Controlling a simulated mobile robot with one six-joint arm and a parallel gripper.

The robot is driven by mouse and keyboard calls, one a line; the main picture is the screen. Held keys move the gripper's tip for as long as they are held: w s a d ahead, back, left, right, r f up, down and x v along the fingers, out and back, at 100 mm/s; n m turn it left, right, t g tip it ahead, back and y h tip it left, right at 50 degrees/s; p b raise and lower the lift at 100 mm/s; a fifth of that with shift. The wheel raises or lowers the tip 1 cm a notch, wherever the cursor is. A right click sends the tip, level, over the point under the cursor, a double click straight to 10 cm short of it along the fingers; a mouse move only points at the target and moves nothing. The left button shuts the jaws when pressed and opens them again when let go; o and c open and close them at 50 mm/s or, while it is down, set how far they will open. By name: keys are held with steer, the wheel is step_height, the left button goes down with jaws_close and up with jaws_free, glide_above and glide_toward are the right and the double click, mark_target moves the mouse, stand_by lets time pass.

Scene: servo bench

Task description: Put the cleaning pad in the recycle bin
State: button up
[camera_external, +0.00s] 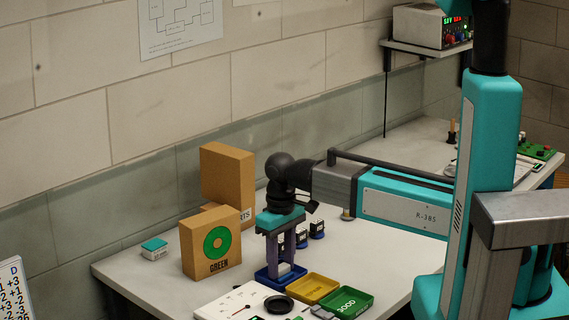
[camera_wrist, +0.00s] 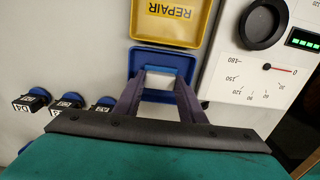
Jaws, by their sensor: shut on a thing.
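My gripper (camera_external: 283,271) points down over the blue tray (camera_external: 262,280), with its two purple fingers shut on a pale block (camera_external: 284,267), apparently the cleaning pad. The fingers also show in the wrist view (camera_wrist: 160,82), reaching over the blue tray (camera_wrist: 163,57). The block is at or just above the tray; I cannot tell whether it touches the floor. No label shows on the blue tray, so I cannot confirm that it is the recycle bin. Its inside is partly hidden by the fingers.
A yellow REPAIR tray (camera_external: 314,288) and a green GOOD tray (camera_external: 347,303) stand to the right. A white dial panel (camera_external: 240,302) lies in front. Several small servos (camera_external: 317,229) stand behind. Cardboard boxes (camera_external: 211,243) and a small teal-topped box (camera_external: 154,249) are at left.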

mark_target(281, 266)
steer(key=shift+f, duration=0.1)
steer(key=o, duration=1.1)
steer(key=shift+r, duration=0.25)
step_height(281, 266, up, 12)
steer(key=b, duration=0.2)
steer(key=shift+b, duration=0.3)
steer(key=shift+f, duration=0.15)
stand_by(0.5)
